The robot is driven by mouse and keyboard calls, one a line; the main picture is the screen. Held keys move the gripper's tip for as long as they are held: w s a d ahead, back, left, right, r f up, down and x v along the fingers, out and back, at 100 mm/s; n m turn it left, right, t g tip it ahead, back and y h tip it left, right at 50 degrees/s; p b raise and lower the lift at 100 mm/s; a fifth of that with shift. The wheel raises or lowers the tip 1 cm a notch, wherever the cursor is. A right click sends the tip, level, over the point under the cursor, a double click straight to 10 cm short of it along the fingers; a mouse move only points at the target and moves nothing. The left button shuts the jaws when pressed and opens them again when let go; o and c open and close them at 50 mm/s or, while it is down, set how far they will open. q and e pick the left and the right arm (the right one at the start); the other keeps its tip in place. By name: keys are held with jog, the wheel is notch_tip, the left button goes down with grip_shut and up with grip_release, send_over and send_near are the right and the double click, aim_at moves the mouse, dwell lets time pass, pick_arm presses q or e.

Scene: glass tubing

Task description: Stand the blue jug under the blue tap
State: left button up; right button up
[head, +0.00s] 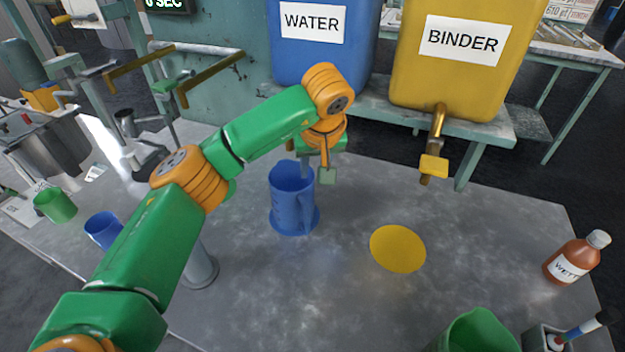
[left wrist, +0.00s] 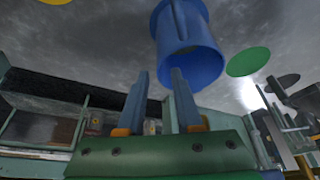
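The blue jug (head: 287,192) stands upright on the bench, on what looks like a round blue mark (head: 312,224). Its handle is on its right side. My left gripper (head: 315,171) is just above and to the right of the jug, beside its rim, partly covered by my own wrist. In the left wrist view the two fingers (left wrist: 161,74) are spread with nothing between them, and the jug (left wrist: 188,45) lies just beyond their tips. The blue tank (head: 317,55) marked WATER is behind; its tap is hidden by my left arm. My right gripper is out of view.
The yellow BINDER tank (head: 460,50) has a tap (head: 435,150) overhanging the back; a yellow disc (head: 398,248) lies in front. A brown bottle (head: 577,258) and a green container (head: 478,333) are at right. Blue (head: 100,230) and green cups (head: 55,205) are at left.

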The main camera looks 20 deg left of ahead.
pick_arm(q)
jog(key=v, duration=0.4)
dwell(0.3)
